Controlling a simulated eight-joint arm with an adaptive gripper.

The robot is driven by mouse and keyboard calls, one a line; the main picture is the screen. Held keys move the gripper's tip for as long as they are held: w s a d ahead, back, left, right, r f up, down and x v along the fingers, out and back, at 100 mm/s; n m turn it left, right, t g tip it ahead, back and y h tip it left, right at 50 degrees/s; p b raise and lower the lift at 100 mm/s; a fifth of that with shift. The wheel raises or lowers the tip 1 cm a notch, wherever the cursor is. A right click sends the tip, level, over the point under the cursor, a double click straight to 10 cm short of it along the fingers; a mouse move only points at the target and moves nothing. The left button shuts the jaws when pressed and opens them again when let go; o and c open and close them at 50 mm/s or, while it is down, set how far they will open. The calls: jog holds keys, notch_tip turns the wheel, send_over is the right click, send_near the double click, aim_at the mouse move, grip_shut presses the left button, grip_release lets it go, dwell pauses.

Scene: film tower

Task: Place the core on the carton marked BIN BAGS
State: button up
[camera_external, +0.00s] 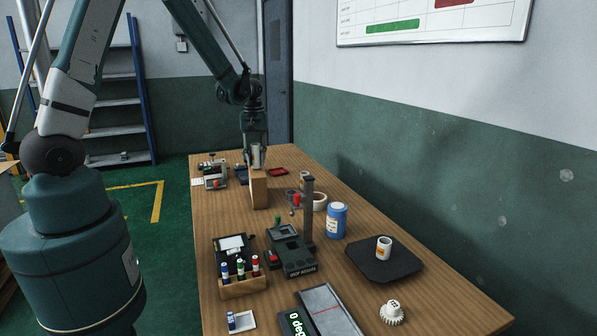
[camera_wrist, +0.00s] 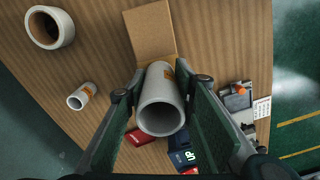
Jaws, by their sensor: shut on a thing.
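My gripper (camera_wrist: 162,95) is shut on a pale grey hollow core (camera_wrist: 160,115), its open end facing the wrist camera. In the external view my gripper (camera_external: 256,158) is over the far part of the table, directly above a brown carton (camera_external: 259,190) that stands upright. The carton also shows in the wrist view (camera_wrist: 149,30), partly behind the core. I cannot tell whether the core touches the carton top. No BIN BAGS marking is readable on it.
A wide pale ring (camera_wrist: 50,27) and a small pale tube (camera_wrist: 80,97) are on the wooden table (camera_external: 225,205). A grey post (camera_external: 308,205) and blue tub (camera_external: 337,220) stand nearer. A black tray (camera_external: 365,262) holds another tube (camera_external: 384,247). Red and dark trays lie beyond the carton.

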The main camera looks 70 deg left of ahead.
jog(key=shift+f, duration=0.25)
jog(key=shift+f, duration=0.1)
jog(key=o, duration=0.9)
jog(key=shift+r, duration=6.15)
